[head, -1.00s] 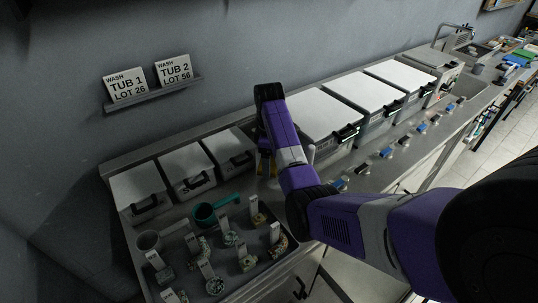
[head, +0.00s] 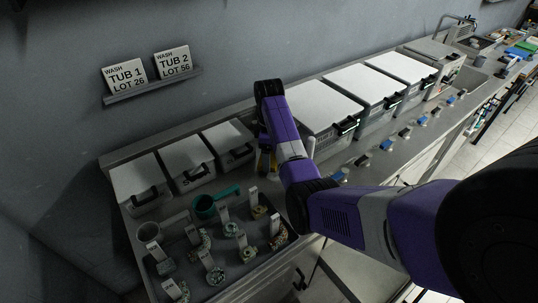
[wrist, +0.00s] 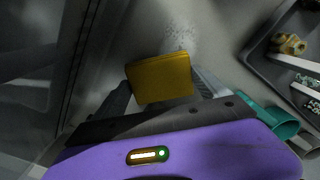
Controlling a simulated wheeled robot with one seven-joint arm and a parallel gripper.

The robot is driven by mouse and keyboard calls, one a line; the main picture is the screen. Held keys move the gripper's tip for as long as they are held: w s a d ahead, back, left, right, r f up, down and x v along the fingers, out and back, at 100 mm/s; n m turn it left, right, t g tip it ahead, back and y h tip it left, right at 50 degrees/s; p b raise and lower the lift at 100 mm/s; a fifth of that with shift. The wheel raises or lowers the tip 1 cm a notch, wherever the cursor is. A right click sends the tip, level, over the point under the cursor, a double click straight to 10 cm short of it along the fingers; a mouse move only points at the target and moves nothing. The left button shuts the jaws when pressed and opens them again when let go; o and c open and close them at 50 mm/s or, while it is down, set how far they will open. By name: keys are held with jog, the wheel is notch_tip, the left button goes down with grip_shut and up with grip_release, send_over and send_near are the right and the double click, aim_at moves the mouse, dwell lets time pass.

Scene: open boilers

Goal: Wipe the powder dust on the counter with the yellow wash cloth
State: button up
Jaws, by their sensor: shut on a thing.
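In the wrist view the yellow wash cloth (wrist: 160,77) is a flat folded block between the fingers of my gripper (wrist: 163,92). My gripper is shut on it. A pale speckled patch of powder dust (wrist: 181,32) lies on the grey counter (wrist: 222,52), just beyond the cloth's far edge. I cannot tell whether the cloth touches the counter. In the head view my gripper (head: 267,160) is low over the counter, between the small and large lidded tubs, mostly hidden behind my purple arm. The dust is hidden there.
Small white-lidded tubs (head: 185,165) stand left of my gripper and larger ones (head: 322,105) stand right. A teal scoop (head: 215,202) lies near a dark tray (wrist: 262,52) of tagged round pieces. Small blue and dark items (head: 386,145) line the counter's front edge.

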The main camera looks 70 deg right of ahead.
jog(key=shift+f+b, duration=0.35)
jog(key=shift+f, duration=0.6)
